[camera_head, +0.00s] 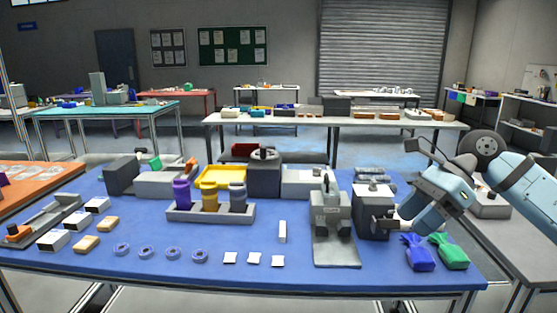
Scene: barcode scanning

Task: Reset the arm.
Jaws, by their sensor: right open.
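My right arm comes in from the right edge. Its gripper (386,222) is over the right part of the blue table (190,262) and points left. The gripper is open, and no object shows between its fingers. It is in front of a dark grey box-shaped device (371,198) and just right of a grey stand with a machine on it (331,215). I cannot tell whether it touches either. My left arm and gripper are not in view.
Blue and green bags (453,251) lie below the right arm. A rack with purple, yellow and grey containers (210,213) stands mid-table. Blue rings (146,252), white squares (253,258) and small boxes (86,244) line the front left. The front edge strip is clear.

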